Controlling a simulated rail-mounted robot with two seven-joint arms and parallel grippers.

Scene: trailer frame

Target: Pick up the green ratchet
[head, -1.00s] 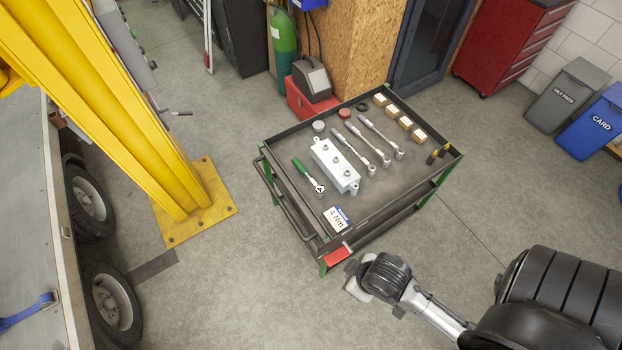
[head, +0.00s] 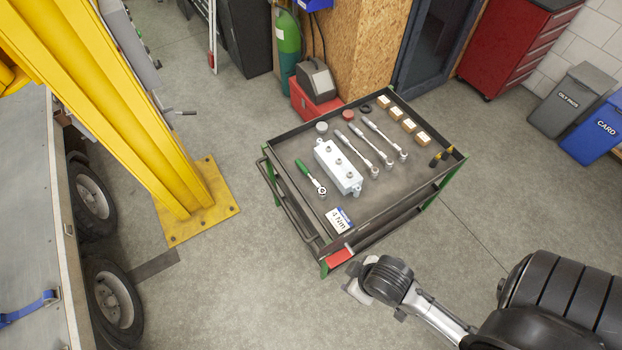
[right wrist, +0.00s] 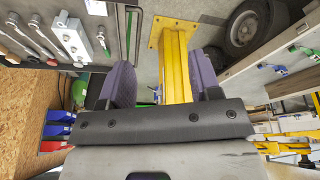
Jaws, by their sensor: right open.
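The green ratchet (head: 309,176) lies on the top tray of the trolley (head: 290,212), left of a light grey block with several round fittings (head: 338,167). Its green handle points to the back left and its metal head to the front right. It also shows in the right wrist view (right wrist: 104,42), near the top. In the head view my right arm is at the lower right, its end just off the trolley's front corner; the fingers are hard to make out there. In the right wrist view my right gripper (right wrist: 162,82) is open and empty, its fingers wide apart. My left gripper is not in view.
Small boxes (head: 409,125) line the right edge. A "4 Nm" card (head: 339,220) lies in front of the ratchet. A yellow column (head: 150,130) stands left, with floor between it and the trolley.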

